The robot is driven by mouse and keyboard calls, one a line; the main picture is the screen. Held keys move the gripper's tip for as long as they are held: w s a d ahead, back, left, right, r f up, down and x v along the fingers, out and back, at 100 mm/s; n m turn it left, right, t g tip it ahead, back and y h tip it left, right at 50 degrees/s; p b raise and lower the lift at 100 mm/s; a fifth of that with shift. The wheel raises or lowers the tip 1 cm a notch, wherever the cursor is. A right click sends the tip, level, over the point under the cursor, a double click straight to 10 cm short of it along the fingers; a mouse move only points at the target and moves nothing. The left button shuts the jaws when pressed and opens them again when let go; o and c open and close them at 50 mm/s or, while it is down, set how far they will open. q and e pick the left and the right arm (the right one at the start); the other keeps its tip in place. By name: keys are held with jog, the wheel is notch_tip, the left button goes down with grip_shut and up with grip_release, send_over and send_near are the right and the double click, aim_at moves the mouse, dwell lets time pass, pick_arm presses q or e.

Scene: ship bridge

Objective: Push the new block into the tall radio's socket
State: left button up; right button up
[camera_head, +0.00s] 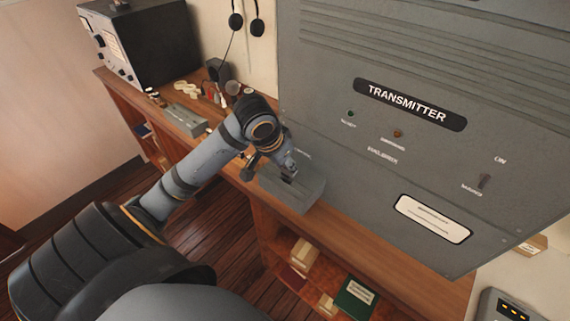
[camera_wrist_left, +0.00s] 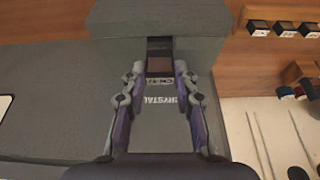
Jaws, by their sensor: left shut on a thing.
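The tall radio is the grey TRANSMITTER cabinet (camera_head: 420,160); its front also shows in the left wrist view (camera_wrist_left: 60,110), with the word CRYSTAL. A grey box-like ledge (camera_head: 298,196) juts out at its lower left. My left gripper (camera_head: 287,174) is at this ledge, shut on a small dark block. In the left wrist view the block (camera_wrist_left: 160,64) sits between my fingertips (camera_wrist_left: 159,72), with small lettering close by, at a dark opening beside the ledge (camera_wrist_left: 115,22). How deep the block is in the socket cannot be told. My right gripper is not in view.
A wooden desk (camera_head: 365,249) runs under the transmitter. A black radio (camera_head: 150,40), a grey tray-like holder (camera_head: 184,119) and small items stand on its left part. Headphones (camera_head: 257,27) hang on the wall.

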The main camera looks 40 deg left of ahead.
aim_at(285, 172)
pick_arm(q)
jog(key=shift+p, duration=0.4)
dwell(0.3)
jog(key=shift+f, duration=0.3)
dwell(0.6)
jog(key=shift+f, duration=0.55)
dwell(0.8)
jog(key=shift+f, duration=0.4)
dwell(1.1)
jog(key=shift+f+p, duration=0.3)
jog(key=shift+p, duration=0.1)
dwell(0.4)
jog(key=shift+f+p, duration=0.1)
jog(key=shift+p, duration=0.25)
dwell(0.9)
jog(key=o, duration=1)
jog(key=shift+c, duration=0.2)
